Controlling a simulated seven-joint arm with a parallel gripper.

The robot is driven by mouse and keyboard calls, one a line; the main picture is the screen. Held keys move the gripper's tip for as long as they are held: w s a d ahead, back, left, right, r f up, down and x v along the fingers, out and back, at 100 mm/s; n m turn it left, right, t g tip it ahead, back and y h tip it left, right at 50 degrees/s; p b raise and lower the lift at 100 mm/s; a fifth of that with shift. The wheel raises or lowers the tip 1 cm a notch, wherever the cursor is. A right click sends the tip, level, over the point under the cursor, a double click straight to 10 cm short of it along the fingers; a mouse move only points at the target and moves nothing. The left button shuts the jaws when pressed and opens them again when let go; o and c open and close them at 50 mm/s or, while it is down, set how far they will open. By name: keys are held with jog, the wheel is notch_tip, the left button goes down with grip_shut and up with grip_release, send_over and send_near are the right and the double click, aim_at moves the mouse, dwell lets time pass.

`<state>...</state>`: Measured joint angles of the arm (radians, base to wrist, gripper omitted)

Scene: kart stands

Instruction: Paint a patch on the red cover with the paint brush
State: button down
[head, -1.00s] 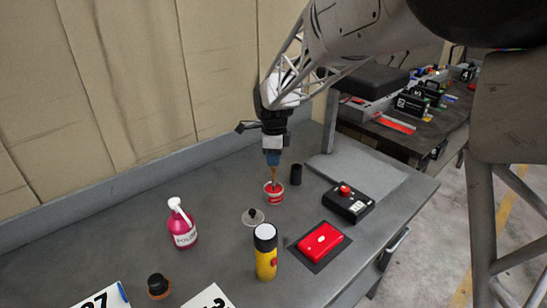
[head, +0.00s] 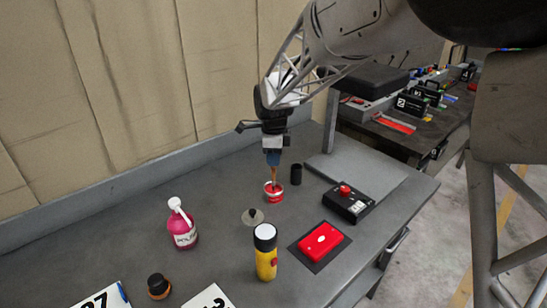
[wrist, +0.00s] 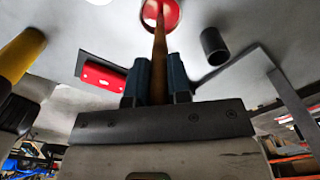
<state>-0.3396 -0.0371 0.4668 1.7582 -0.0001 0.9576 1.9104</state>
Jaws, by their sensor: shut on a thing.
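The red cover (head: 320,242) lies on a dark square mat (head: 317,262) near the bench's front right edge. It also shows at the left in the wrist view (wrist: 103,76). My gripper (head: 273,158) is shut on the wooden handle of the paint brush (head: 274,173) and holds it upright, behind and left of the red cover. The brush (wrist: 159,50) points down into a small red paint tin (head: 273,196), which stands on the bench. The bristles are hidden inside the tin, so their paint cannot be seen.
A black box with a red button (head: 348,202) stands behind the cover. A yellow torch (head: 266,258) stands left of it. The bench between tin and cover is clear.

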jog(key=shift+r, duration=3.4)
jog(key=shift+a, duration=0.15)
jog(key=s+a+f+n, duration=0.1)
jog(key=a+n, duration=1.2)
jog(key=a, duration=0.3)
jog(key=s+a+f+n, duration=0.1)
jog(key=a+f+n, duration=0.1)
jog(key=a+n, duration=1.1)
jog(key=a, duration=0.3)
jog(key=shift+a, duration=0.2)
jog(key=shift+d, duration=0.1)
